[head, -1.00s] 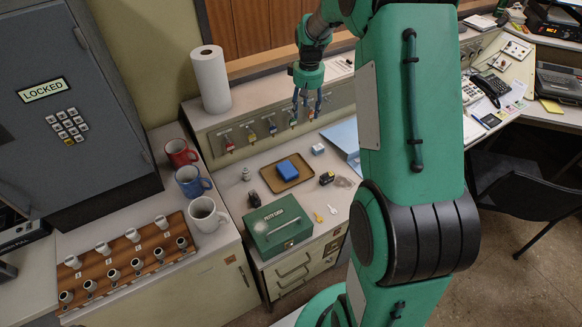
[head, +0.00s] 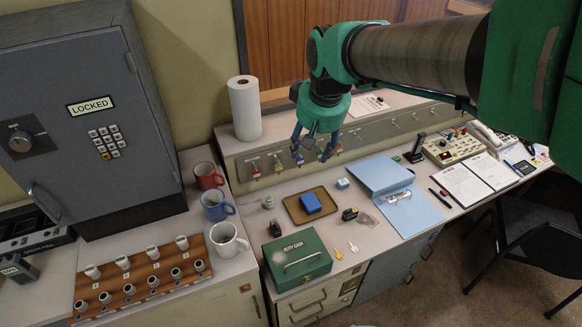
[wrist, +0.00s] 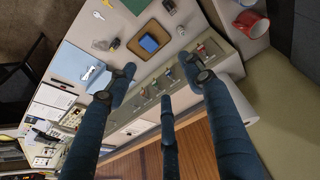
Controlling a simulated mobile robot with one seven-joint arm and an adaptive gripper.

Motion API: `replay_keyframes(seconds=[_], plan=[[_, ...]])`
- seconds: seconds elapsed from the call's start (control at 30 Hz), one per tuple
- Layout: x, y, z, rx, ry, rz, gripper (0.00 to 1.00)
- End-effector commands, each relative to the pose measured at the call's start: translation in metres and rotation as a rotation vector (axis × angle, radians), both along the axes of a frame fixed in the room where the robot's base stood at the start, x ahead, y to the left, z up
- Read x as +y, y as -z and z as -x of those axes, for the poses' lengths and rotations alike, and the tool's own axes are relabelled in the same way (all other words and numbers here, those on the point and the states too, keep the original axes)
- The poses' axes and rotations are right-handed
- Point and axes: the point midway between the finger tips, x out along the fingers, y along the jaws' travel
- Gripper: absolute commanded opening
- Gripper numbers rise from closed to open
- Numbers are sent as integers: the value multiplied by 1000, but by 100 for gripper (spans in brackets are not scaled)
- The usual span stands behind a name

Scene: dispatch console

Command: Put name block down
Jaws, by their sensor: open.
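My gripper (head: 316,156) is open and empty, its fingers pointing down in front of the key-hook panel behind the desk. In the wrist view the spread fingers (wrist: 163,95) have nothing between them. No thing is plainly marked as the name block. A small white and light-blue block (head: 342,183) lies on the desk between a brown tray (head: 290,212) and a light-blue folder (head: 372,172). A larger blue block (head: 311,203) lies in the tray. The tray (wrist: 163,55) and its blue block (wrist: 149,43) also show in the wrist view.
A green petty cash box (head: 297,259), a black stamp-like item (head: 350,214) and two keys (head: 353,247) lie near the desk front. A paper towel roll (head: 245,108) stands on the back ledge. Mugs (head: 216,205) and a wooden rack (head: 140,275) stand left, beside a grey safe (head: 80,110).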

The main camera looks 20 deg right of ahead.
Motion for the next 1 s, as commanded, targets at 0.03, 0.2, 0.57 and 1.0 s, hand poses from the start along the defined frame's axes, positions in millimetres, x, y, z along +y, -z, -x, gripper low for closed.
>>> replay_keyframes(seconds=[0.03,0.2,0.57,1.0], plan=[[9,-5,15,-16,-4,-2,52],[33,-13,60,-57,-6,-11,52],[67,-9,145,-138,-11,-41,52],[75,-2,169,-160,-11,-53,52]])
